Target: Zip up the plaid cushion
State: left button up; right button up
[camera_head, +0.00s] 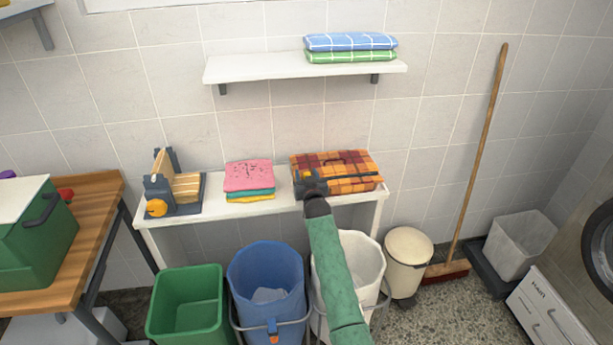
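The plaid cushion (335,167), in orange, red and dark checks, lies at the right end of a narrow white table (265,208) against the wall. A dark line, maybe its zip, runs along its front side. My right arm, in a green sleeve, reaches up from the bottom, and my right gripper (309,181) is at the cushion's front left corner. The gripper is dark and small, covers that corner, and its fingers cannot be told apart. Whether it touches the cushion or holds anything is unclear. My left gripper is not in view.
On the white table stand a grey and wooden device (173,187) and folded towels (249,180). Below are a green bin (187,310), a blue bucket (266,280) and a white bucket (363,262). A shelf (270,67) with towels hangs above. A broom (476,150) leans at right.

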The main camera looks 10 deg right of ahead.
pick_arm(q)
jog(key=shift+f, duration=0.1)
pick_arm(e)
jog(key=shift+s, duration=0.1)
jog(key=shift+s+f, duration=0.15)
jog(key=shift+s, duration=0.2)
pick_arm(q)
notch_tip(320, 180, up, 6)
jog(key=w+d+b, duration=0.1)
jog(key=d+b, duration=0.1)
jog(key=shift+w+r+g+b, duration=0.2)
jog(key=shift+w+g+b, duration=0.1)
jog(key=shift+b, duration=0.05)
pick_arm(e)
jog(key=s, duration=0.7)
jog(key=shift+d, duration=0.15)
